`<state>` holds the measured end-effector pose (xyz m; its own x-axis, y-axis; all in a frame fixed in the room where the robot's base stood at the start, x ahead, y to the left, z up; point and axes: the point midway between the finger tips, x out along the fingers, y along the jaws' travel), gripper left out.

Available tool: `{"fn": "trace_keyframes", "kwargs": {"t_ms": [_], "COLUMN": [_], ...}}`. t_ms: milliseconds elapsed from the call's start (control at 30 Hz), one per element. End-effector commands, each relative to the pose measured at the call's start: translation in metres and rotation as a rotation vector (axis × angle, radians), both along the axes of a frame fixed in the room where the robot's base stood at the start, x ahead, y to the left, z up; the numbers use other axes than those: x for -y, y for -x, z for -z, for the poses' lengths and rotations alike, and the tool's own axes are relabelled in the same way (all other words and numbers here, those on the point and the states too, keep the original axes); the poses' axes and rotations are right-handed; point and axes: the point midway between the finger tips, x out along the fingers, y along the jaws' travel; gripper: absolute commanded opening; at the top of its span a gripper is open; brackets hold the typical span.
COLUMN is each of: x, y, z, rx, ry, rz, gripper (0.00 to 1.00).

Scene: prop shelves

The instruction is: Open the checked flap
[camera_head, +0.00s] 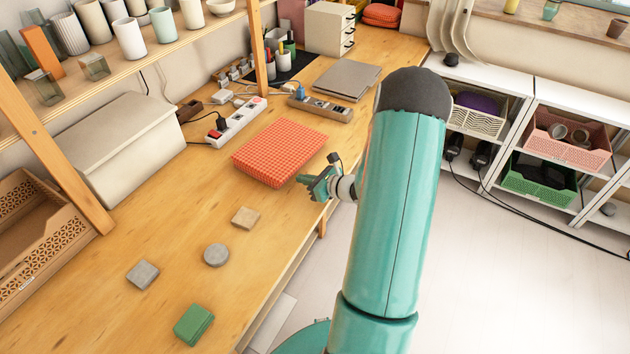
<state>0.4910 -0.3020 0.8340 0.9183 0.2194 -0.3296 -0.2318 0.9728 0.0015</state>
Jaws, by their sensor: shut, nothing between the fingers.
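The red-orange checked flap (280,153) lies flat and closed on the wooden table. It looks like the lid of a thin box or folder. My gripper (308,182) is at the table's front edge, just right of the checked flap's near right corner. Its fingers are shut and empty. I cannot tell whether the fingertips touch the flap's edge. My teal arm comes in from the lower right and hides part of the table's right side.
A power strip (237,121) and a grey laptop-like slab (346,79) lie behind the flap. A tan block (245,217), a grey disc (216,255), a grey block (142,274) and a green block (193,325) lie nearer. A white box (115,142) stands left. The table between is clear.

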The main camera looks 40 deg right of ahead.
Motion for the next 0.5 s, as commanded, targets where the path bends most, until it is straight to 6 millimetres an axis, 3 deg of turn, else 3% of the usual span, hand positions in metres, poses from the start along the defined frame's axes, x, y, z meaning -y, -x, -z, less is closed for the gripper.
{"fn": "trace_keyframes", "kwargs": {"t_ms": [200,500], "x": [-0.006,-0.006], "y": [-0.024,-0.028], "z": [0.008,0.009], "rx": [0.000,0.000], "ry": [0.000,0.001], "rz": [-0.003,-0.004], "gripper": [0.00,0.00]}}
